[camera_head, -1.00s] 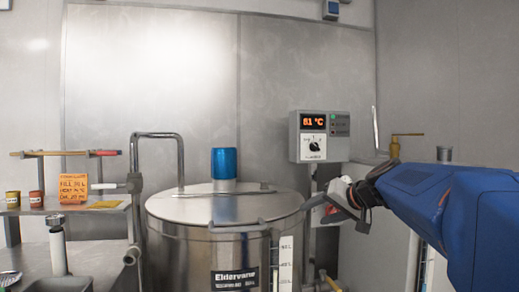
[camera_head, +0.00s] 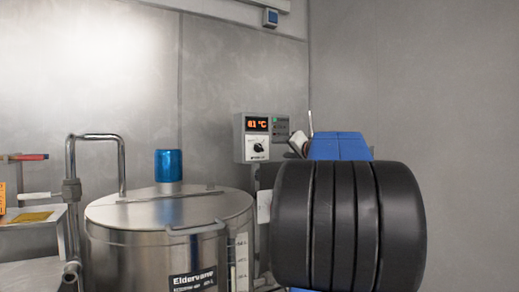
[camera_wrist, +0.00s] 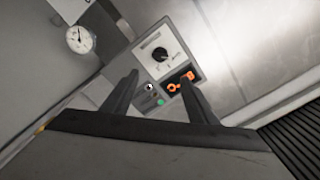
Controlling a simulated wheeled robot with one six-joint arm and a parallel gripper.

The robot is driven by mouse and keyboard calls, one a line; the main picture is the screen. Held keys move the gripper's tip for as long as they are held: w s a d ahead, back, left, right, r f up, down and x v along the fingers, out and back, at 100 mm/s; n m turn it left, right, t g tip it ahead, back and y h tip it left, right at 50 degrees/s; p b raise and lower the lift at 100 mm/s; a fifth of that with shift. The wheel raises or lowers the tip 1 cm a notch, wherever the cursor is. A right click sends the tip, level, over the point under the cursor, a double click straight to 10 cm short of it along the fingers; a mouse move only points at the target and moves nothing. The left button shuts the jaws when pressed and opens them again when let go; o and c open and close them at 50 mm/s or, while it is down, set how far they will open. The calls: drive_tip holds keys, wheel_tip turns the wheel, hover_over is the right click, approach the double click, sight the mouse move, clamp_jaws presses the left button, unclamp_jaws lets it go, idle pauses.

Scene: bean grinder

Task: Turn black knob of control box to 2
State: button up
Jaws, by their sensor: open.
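The grey control box (camera_head: 239,142) is on the back wall in the head view, its orange display (camera_head: 257,124) reading 61 °C. Its black knob (camera_head: 259,148) sits on a white dial below the display; the dial numbers are too small to read. In the wrist view, the box is tilted and turned over, with the knob (camera_wrist: 160,54) beyond my fingertips and the display (camera_wrist: 181,81) near the right finger. My gripper (camera_wrist: 159,78) is open and empty, apart from the knob. In the head view my arm hides most of the gripper, just right of the box.
A steel vat (camera_head: 150,240) with a blue cylinder (camera_head: 168,165) on its lid stands left of and below the box. A bent steel pipe (camera_head: 122,165) rises at its left. The wrist view shows a round gauge (camera_wrist: 80,39). The wall right of the box is bare.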

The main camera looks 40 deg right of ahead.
sight(259, 148)
drive_tip(key=x, duration=1.5)
drive_tip(key=shift+w, duration=0.25)
drive_tip(key=c, duration=1.1)
